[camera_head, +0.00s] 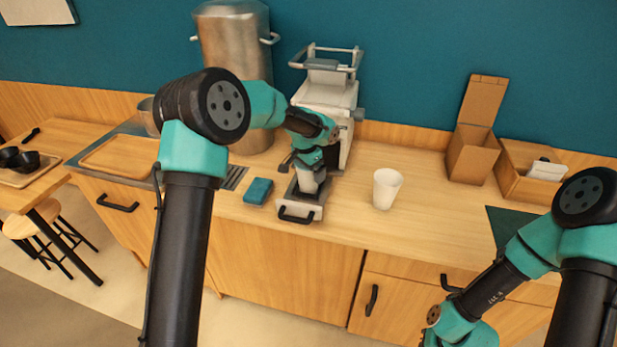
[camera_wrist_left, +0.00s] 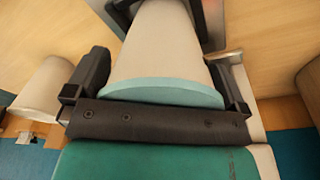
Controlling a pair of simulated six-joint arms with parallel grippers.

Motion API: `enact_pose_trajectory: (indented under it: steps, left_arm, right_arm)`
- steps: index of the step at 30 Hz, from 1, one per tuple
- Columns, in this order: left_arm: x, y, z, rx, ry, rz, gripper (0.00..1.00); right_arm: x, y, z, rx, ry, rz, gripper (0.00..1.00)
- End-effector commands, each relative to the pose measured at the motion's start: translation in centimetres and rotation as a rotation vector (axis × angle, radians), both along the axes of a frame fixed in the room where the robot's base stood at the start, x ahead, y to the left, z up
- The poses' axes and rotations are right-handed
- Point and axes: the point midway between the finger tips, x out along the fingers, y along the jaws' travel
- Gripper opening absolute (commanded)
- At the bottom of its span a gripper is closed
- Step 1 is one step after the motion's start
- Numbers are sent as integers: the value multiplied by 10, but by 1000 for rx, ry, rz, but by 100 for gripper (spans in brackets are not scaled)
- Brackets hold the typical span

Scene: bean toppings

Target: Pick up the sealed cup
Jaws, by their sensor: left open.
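The sealed cup (camera_head: 309,182) stands in the pulled-out drawer of the white sealing machine (camera_head: 332,97). In the left wrist view the pale cup (camera_wrist_left: 160,55) has a light teal lid at its wide end. My left gripper (camera_head: 307,168) is over the cup from above. Its dark fingers lie on either side of the cup and are open; whether they touch its wall I cannot tell. My right arm is at the lower right, and its gripper is not visible.
A second white cup (camera_head: 387,188) stands to the right on the counter and also shows in the left wrist view (camera_wrist_left: 42,88). A blue sponge (camera_head: 258,191) lies left of the drawer. A metal pot (camera_head: 232,45) stands behind. Cardboard boxes (camera_head: 472,154) are at right.

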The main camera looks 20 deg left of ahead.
Motion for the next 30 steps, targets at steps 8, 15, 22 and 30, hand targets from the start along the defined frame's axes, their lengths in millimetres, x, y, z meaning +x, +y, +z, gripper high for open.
enact_pose_trajectory:
  steps: [8,15,22,30]
  left_arm:
    - [0,0,0,0,0,0,85]
    - [0,0,0,0,0,0,62]
    - [0,0,1,-1,-1,0,50]
    - [1,0,14,0,-2,-1,50]
  right_arm:
    - [0,0,0,0,0,0,0]
    - [0,0,0,0,0,0,0]
    - [0,0,0,0,0,0,0]
    - [0,0,0,0,0,0,0]
